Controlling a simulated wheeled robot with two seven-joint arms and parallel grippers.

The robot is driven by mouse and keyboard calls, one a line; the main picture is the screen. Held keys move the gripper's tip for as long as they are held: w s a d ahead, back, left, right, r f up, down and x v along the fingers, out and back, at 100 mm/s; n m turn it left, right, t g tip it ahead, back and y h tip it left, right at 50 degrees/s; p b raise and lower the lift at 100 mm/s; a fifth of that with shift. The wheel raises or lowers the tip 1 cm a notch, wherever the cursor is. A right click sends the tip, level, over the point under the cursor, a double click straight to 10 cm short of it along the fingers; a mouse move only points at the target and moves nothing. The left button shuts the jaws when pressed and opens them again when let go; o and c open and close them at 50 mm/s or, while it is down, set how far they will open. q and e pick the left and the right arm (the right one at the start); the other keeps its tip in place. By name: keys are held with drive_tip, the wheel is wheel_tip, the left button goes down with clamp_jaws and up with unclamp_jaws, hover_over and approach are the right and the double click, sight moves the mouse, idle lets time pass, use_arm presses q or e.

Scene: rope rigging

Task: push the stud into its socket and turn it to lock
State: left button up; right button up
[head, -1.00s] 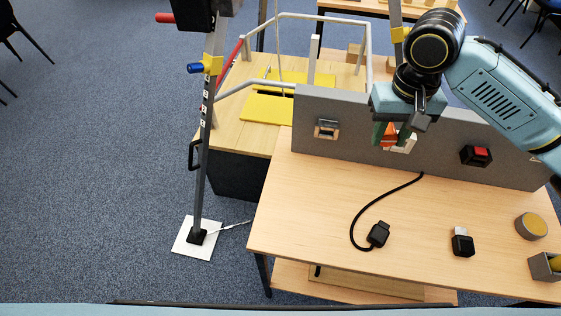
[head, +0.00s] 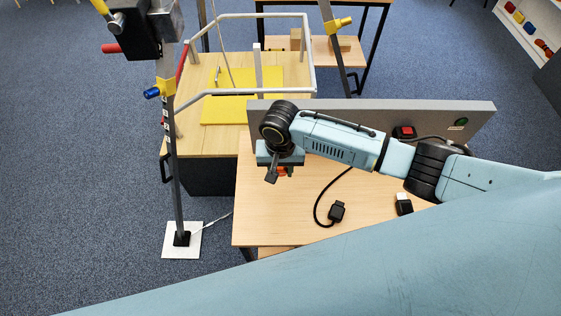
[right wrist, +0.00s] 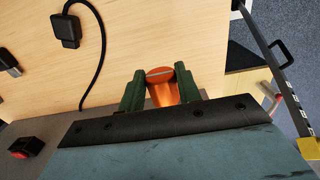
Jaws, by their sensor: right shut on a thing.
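My right gripper (head: 281,172) is shut on the orange stud (right wrist: 162,92). In the right wrist view, the two green fingers hold the stud from both sides, and its rounded end has a pale slot across it. The stud shows only as a small orange patch in the head view (head: 283,171). The gripper is near the left end of the grey upright panel (head: 370,109), above the wooden tabletop. The socket cannot be made out now; my arm covers much of the panel's face. My left gripper is not in view.
A black connector (head: 337,211) on a cable lies on the tabletop (head: 262,222). A black plug (head: 403,204) lies to its right. A red-and-black switch (head: 404,132) is on the panel. A grey post (head: 175,190) stands left of the table. Tabletop left of the cable is clear.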

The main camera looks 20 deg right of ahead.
idle(0.3)
drive_tip(key=shift+r+p, duration=0.1)
drive_tip(key=shift+p, duration=0.5)
drive_tip(key=shift+w+d+b, duration=0.2)
drive_tip(key=shift+w+b, duration=0.25)
drive_tip(key=shift+w, duration=0.2)
drive_tip(key=shift+w+d+b, duration=0.25)
drive_tip(key=shift+w+b, duration=0.1)
drive_tip(key=shift+w, duration=0.55)
drive_tip(key=shift+w+d+b, duration=0.25)
drive_tip(key=shift+w+b, duration=0.05)
drive_tip(key=shift+w, duration=0.6)
drive_tip(key=shift+p, duration=0.45)
drive_tip(key=shift+p, duration=0.75)
